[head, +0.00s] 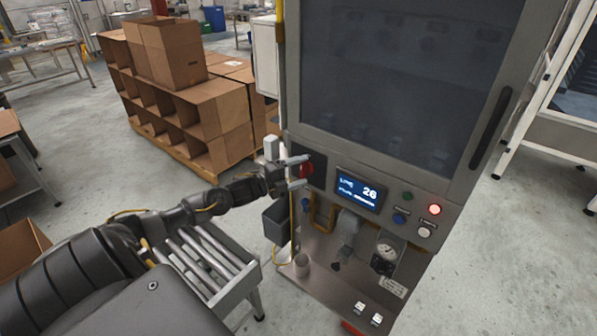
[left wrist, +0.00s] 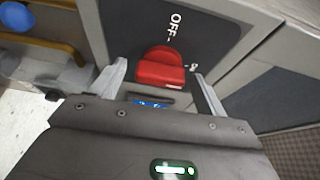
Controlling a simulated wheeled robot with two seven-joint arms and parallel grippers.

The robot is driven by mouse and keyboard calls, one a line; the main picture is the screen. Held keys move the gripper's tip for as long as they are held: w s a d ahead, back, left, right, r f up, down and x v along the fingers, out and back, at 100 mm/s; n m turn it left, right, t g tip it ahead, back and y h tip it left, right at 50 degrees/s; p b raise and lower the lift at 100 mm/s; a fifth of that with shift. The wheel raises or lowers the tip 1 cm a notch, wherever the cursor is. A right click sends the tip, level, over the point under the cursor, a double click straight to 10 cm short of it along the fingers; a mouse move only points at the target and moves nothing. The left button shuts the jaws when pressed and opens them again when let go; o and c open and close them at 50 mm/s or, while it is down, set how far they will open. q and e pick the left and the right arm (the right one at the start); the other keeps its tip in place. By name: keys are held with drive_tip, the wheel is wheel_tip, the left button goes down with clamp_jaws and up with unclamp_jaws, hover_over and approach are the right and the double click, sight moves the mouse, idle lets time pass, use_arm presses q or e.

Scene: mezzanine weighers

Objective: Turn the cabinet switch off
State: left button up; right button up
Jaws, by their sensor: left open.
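The cabinet (head: 345,225) stands right of centre in the head view. Its red rotary switch (head: 306,169) is on a dark plate at the left of the control panel. My left gripper (head: 299,171) is at the switch, open, with one finger above and one below it. In the left wrist view the red switch (left wrist: 161,68) lies between the two spread fingers (left wrist: 160,88), with a gap visible on each side. "OFF" is printed above it and a partly hidden mark sits at its right. I cannot tell exactly where the switch points. My right gripper is not seen.
A red lamp (head: 434,210) glows among several buttons. A grey bin (head: 276,222) hangs below my gripper. A roller conveyor (head: 215,268) stands at the lower left, cardboard boxes (head: 190,95) behind. Open floor lies at the right.

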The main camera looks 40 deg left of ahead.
use_arm(q)
drive_tip(key=c, duration=1)
drive_tip(key=shift+f, duration=0.1)
drive_tip(key=n+t+b, duration=0.1)
drive_tip(key=n, duration=0.1)
drive_tip(key=shift+f+n+b, duration=0.15)
drive_tip(key=shift+n+b, duration=0.25)
drive_tip(key=n+t+b, duration=0.1)
drive_tip(key=n+t, duration=0.1)
drive_tip(key=n, duration=0.3)
drive_tip(key=shift+d, duration=0.1)
drive_tip(key=n+y, duration=0.1)
drive_tip(key=n, duration=0.2)
drive_tip(key=n+t+y, duration=0.1)
drive_tip(key=n, duration=0.2)
drive_tip(key=shift+f+t+y+b, duration=0.1)
drive_tip(key=shift+t+y+b, duration=0.2)
drive_tip(key=n+y, duration=0.2)
drive_tip(key=n, duration=0.2)
drive_tip(key=n+t+y+p, duration=0.1)
drive_tip(key=n+y, duration=0.1)
drive_tip(key=n, duration=0.2)
drive_tip(key=shift+d, duration=0.2)
drive_tip(key=shift+n+y, duration=0.3)
drive_tip(key=shift+n, duration=0.2)
